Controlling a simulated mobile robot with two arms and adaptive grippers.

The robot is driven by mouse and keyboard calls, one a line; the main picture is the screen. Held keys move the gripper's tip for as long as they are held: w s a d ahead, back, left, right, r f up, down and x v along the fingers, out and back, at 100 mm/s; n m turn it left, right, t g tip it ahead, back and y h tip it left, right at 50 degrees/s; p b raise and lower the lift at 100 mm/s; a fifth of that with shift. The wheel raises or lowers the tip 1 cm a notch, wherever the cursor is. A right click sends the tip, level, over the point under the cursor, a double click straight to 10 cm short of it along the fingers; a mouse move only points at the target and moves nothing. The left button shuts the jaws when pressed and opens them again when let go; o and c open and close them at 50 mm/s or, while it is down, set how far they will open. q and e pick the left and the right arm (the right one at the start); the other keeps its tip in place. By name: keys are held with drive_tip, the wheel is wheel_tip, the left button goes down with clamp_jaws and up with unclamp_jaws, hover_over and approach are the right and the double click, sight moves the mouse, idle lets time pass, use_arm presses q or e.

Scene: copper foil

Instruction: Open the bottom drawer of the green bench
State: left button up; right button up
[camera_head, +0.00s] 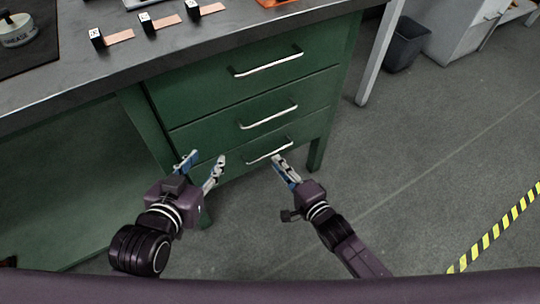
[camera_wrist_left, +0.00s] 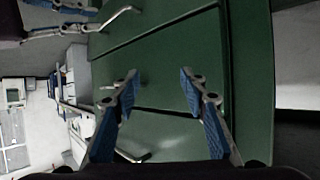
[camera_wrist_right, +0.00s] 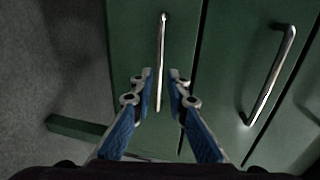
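The green bench (camera_head: 160,135) has three drawers stacked on its front. The bottom drawer (camera_head: 312,137) looks flush with the bench, and its silver bar handle (camera_head: 268,153) also shows in the right wrist view (camera_wrist_right: 161,50). My right gripper (camera_head: 281,160) is at this handle, fingers parted. In the right wrist view, the handle runs between its fingertips (camera_wrist_right: 161,76) with gaps beside it; contact cannot be told. My left gripper (camera_head: 204,160) is open and empty, left of the handle in front of the bench. In the left wrist view its fingers (camera_wrist_left: 158,78) face the green front.
The middle drawer handle (camera_head: 268,116) and top drawer handle (camera_head: 268,63) stick out above. A bench leg (camera_head: 317,155) stands to the right. Small blocks (camera_head: 97,37) and copper strips (camera_head: 120,37) lie on the benchtop. A dark bin (camera_head: 405,45) stands at the back right; floor ahead right is clear.

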sight(270, 153)
drive_tip(key=b+x, duration=0.2)
drive_tip(key=x, duration=0.3)
drive_tip(key=shift+w+a+f, duration=0.15)
drive_tip(key=shift+w+a, duration=0.05)
drive_tip(key=shift+w, duration=0.1)
use_arm(q)
drive_tip(key=w+d+r+t+h, duration=0.1)
drive_tip(key=r+t, duration=0.4)
drive_tip(key=r, duration=0.6)
drive_tip(key=shift+w+d+t+h, duration=0.35)
drive_tip(key=shift+w+d, duration=0.25)
drive_tip(key=shift+w, duration=0.45)
use_arm(e)
drive_tip(key=shift+w+a, duration=0.1)
drive_tip(key=shift+w, duration=0.05)
use_arm(q)
drive_tip(key=shift+r, duration=0.1)
use_arm(e)
clamp_jaws()
